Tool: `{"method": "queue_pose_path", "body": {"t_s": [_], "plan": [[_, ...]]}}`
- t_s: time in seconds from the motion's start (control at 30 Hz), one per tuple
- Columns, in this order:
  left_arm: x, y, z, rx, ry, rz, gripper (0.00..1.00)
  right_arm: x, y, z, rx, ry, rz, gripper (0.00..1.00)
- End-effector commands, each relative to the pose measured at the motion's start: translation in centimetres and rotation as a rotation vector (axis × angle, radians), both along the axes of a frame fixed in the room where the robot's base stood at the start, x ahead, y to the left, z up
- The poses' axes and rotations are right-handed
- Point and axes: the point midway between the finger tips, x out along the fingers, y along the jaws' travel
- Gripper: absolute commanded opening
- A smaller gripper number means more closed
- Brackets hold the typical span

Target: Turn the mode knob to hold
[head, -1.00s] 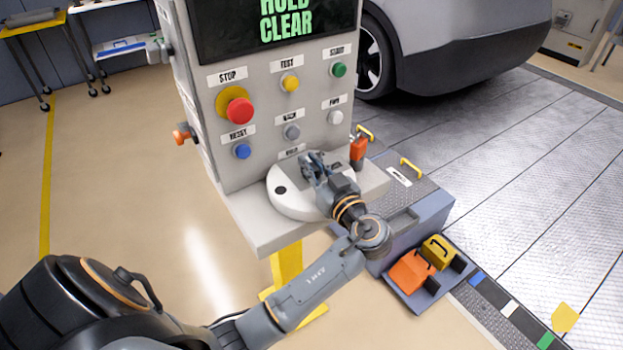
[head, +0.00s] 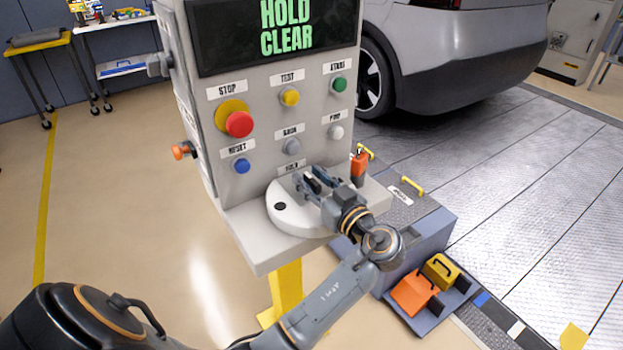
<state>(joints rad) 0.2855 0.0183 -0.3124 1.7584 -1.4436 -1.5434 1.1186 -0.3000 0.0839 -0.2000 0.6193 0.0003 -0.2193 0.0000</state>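The grey control console (head: 262,110) stands in front of me. Its screen (head: 285,28) reads HOLD CLEAR in green. A small label (head: 292,168), which seems to read HOLD, sits low on the panel above a round white disc (head: 285,221) on the console's ledge. The disc has a dark spot on its left side. My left gripper (head: 310,181) is over the disc, with its fingers apart. I cannot make out the mode knob; the gripper and wrist cover part of the disc. My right gripper is not in view.
A red stop button (head: 239,124) and several smaller buttons are on the panel above. An orange-handled item (head: 359,166) is right of the gripper. Orange and yellow blocks (head: 415,293) sit in a low tray. A car (head: 450,45) stands behind right.

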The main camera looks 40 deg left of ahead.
Motion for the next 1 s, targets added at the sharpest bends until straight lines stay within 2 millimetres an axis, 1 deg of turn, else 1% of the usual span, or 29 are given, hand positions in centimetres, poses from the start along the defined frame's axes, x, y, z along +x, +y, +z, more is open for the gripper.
{"method": "queue_pose_path", "body": {"t_s": [0.13, 0.4, 0.5, 0.63, 1.0], "plan": [[-0.5, -1.4, -0.1, -0.002, 0.002, -0.004, 0.37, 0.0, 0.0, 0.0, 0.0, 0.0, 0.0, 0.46], [-2.1, -5.5, -0.1, -0.003, 0.001, -0.002, 0.37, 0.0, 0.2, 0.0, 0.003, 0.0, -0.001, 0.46], [-2.5, -6.5, -0.1, -0.003, 0.001, -0.001, 0.37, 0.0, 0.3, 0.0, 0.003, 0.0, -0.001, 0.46], [-2.7, -6.9, 0.0, 0.0, 0.0, 0.0, 0.37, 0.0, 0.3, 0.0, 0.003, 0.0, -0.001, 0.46], [-2.7, -6.9, 0.0, 0.0, 0.0, 0.0, 0.37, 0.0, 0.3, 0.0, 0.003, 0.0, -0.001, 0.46]]}}
